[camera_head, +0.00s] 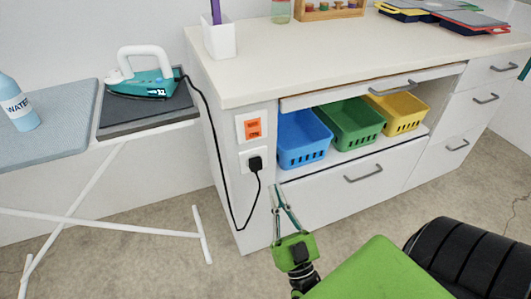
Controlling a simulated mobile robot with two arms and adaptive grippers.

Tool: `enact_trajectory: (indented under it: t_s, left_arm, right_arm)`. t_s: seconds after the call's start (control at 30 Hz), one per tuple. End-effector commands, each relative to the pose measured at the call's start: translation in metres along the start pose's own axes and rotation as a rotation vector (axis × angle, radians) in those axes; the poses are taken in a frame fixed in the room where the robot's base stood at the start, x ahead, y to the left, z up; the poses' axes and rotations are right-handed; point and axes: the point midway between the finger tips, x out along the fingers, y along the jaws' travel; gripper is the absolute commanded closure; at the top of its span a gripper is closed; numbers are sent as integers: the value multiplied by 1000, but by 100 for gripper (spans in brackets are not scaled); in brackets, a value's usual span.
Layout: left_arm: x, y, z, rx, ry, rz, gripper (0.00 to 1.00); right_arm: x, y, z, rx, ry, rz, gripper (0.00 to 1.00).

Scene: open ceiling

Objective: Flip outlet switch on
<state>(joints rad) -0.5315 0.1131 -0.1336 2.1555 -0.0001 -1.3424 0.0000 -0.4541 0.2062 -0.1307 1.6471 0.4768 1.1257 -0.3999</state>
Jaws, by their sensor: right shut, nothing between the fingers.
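The orange outlet switch (253,128) sits in a white plate on the side panel of the white cabinet. Which way its rocker is tipped is too small to tell. Below it is a white outlet (245,155) with a black plug (255,163) in it. My right gripper (277,187) points upward, shut and empty, below and to the right of the switch and apart from it in the picture. My left gripper is not in view. The teal and white iron (150,82) rests on the ironing board's dark end, with small light marks on its side.
The iron's black cord (215,135) hangs beside the panel and loops to the plug. The ironing board (45,135) with a water bottle (17,105) stands left. Blue (303,145), green (350,125) and yellow (403,112) baskets fill the open shelf. Floor shows before the panel.

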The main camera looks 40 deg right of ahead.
Motion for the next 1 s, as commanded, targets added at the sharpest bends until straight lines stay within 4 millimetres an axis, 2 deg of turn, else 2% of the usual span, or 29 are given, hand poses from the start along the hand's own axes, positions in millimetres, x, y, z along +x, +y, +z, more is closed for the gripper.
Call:
enact_trajectory:
  t_s: [0.17,0.5,0.53,0.6,0.7,1.0]
  left_arm:
    - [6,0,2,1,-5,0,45]
    - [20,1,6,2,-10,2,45]
    - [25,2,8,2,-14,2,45]
    - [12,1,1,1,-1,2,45]
    - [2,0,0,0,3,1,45]
    - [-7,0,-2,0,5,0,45]
  right_arm:
    - [28,0,-2,-1,6,-1,100]
    - [100,0,-2,0,6,-1,100]
    - [102,0,6,-1,4,-1,100]
    - [109,0,14,0,3,-1,100]
    - [117,0,22,-1,3,-1,100]
    - [124,0,28,0,1,0,100]
